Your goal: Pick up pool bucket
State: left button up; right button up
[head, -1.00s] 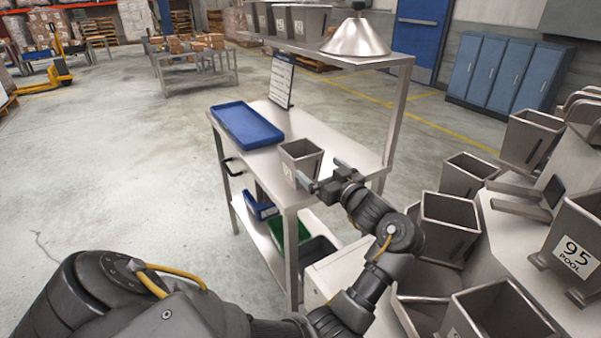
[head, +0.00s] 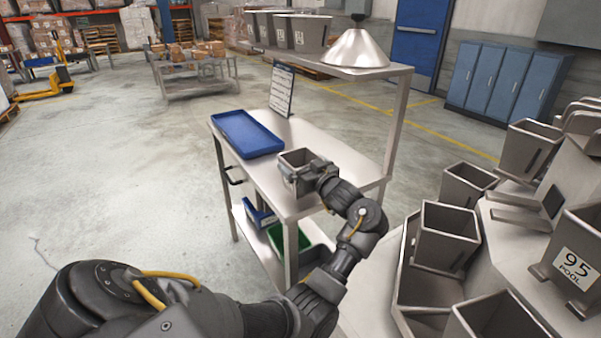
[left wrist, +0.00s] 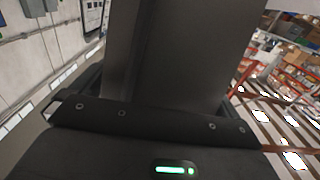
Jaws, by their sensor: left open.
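A grey metal bucket (head: 296,157) with a square, flared mouth stands upright on the steel table (head: 335,160), near its front edge. My left gripper (head: 297,175) is at this bucket, its jaws open, with a finger along each side. The gripper hides the bucket's front and any label there. In the left wrist view the bucket (left wrist: 190,50) fills the middle, close to the palm; whether the fingers touch it is unclear. Another bucket (head: 548,245), labelled "95 POOL", sits on the weigher at the right. My right gripper is not in view.
A blue tray (head: 246,134) lies on the table behind the bucket. A shelf (head: 345,68) above carries several buckets and a metal cone (head: 355,48). Several more weigher buckets (head: 447,235) crowd the right. Green and blue bins sit below the tabletop. The floor at left is clear.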

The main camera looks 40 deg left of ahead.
pick_arm(q)
jog(key=shift+w+a, duration=0.1)
jog(key=shift+a, duration=0.4)
jog(key=c, duration=0.9)
jog(key=shift+r, duration=0.1)
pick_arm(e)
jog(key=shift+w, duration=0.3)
